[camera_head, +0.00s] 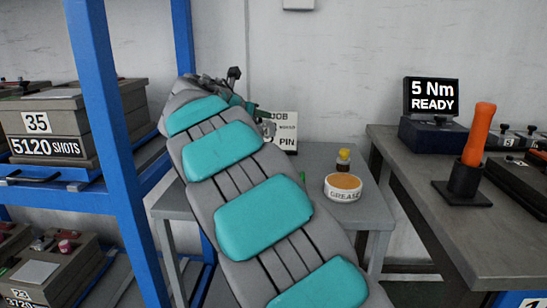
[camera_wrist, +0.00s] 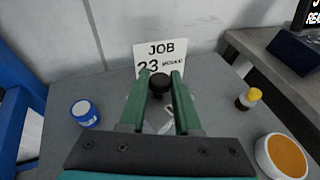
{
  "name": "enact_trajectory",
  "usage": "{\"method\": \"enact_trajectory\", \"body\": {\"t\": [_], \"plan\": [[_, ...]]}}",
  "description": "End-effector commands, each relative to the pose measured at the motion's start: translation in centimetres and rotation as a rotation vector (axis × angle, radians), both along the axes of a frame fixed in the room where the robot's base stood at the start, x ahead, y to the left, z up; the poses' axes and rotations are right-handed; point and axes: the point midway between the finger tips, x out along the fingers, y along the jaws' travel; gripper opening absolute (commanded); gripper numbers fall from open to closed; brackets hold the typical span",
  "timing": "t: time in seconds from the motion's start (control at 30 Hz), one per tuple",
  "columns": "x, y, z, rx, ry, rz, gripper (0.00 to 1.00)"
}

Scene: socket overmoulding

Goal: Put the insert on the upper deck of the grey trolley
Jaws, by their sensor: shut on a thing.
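My gripper (camera_wrist: 160,76) has its two green fingers shut on a small piece with a dark round head (camera_wrist: 160,86). This piece may be the insert; most of it is hidden, and a pale bit shows between the fingers below it. In the head view my gripper (camera_head: 250,109) is at the far end of my arm, above the back of a grey table and in front of a job card. I cannot tell whether this grey table (camera_head: 321,156) is the grey trolley; no decks or wheels show.
The job card (camera_wrist: 160,57) stands at the table's back. A grease tub (camera_head: 343,188) and yellow-capped bottle (camera_head: 343,160) are on its right, a blue-and-white jar (camera_wrist: 84,113) on its left. A blue rack (camera_head: 105,120) stands left, a workbench (camera_head: 440,215) with torque display (camera_head: 432,98) right.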

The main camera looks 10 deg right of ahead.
Motion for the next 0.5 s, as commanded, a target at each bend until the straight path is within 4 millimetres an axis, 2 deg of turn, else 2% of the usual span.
{"method": "enact_trajectory", "body": {"t": [0.23,0.5], "plan": [[-0.1,-0.1,-3.9,-0.004,0.001,0.0,0.0],[0.0,0.0,-5.8,-0.002,-0.001,0.0,0.0]]}}
